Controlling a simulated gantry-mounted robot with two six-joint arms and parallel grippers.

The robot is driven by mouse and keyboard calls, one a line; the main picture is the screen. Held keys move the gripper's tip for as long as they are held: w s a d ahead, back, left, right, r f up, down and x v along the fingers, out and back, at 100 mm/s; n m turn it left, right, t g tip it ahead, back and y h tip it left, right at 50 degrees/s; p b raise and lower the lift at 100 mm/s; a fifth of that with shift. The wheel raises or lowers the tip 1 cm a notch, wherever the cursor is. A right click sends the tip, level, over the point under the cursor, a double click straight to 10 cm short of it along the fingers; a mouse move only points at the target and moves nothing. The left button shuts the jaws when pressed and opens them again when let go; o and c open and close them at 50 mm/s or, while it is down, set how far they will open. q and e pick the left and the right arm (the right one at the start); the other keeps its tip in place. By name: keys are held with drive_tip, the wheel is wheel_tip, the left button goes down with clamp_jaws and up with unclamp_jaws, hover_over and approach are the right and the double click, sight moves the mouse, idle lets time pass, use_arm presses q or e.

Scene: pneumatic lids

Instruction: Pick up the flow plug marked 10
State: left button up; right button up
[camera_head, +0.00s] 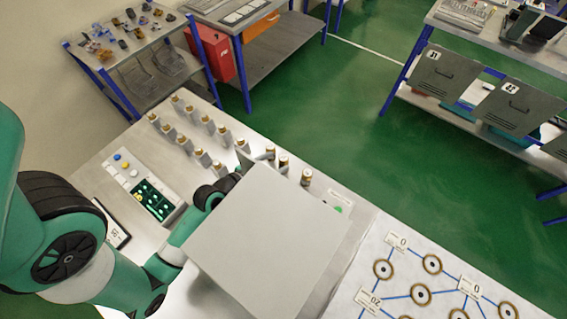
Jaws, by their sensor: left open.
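Several flow plugs (208,124), small with gold-coloured tops, stand upright in rows on the light table. Their markings are too small to read, so I cannot tell which is marked 10. My left gripper (258,158) is open at the right end of the rows, close to a few plugs. A large grey panel partly hides it, and I cannot tell whether it touches a plug. One plug (306,178) stands at the right, just beyond the panel. My right gripper is not in view.
The grey panel (265,240) covers the table's middle. A board with blue lines and ring-shaped ports (432,264) lies at lower right. A control box with a green-lit panel (155,199) stands at left. Shelves and benches stand behind, across the green floor.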

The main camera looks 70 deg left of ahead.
use_arm(q)
drive_tip(key=shift+x, duration=1.15)
clamp_jaws()
